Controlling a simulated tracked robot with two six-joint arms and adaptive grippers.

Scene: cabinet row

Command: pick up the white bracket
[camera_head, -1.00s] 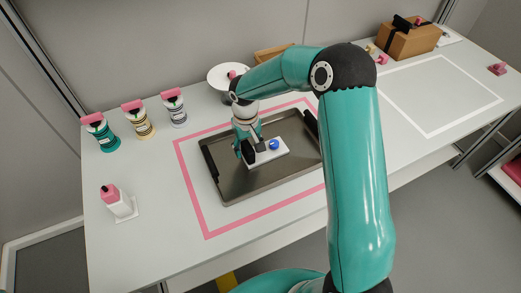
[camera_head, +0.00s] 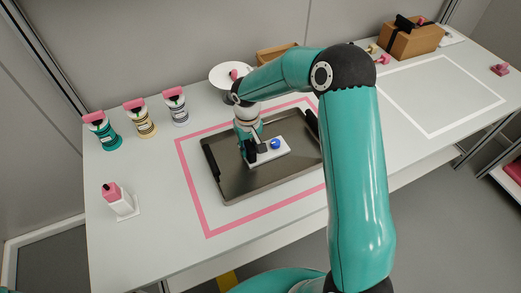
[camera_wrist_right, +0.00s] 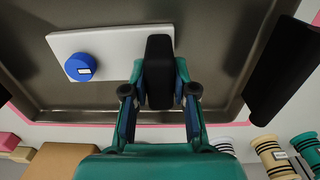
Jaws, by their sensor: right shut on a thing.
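The white bracket (camera_head: 268,155) shows as a flat white plate with a round blue knob (camera_head: 276,144), over the dark metal tray. It also shows in the right wrist view (camera_wrist_right: 110,50), with its blue knob at the left. My right gripper (camera_head: 250,153) is at the plate's left end in the head view and is shut on it. I cannot tell whether the plate touches the tray. My left gripper is not in view.
The tray (camera_head: 235,188) lies inside a pink outline on the white table (camera_head: 150,240). Several pink-topped bottles (camera_head: 140,120) and a white holder (camera_head: 120,204) stand left. A white bowl (camera_head: 222,76) and cardboard box (camera_head: 412,38) stand behind. The white-outlined area (camera_head: 440,95) at right is clear.

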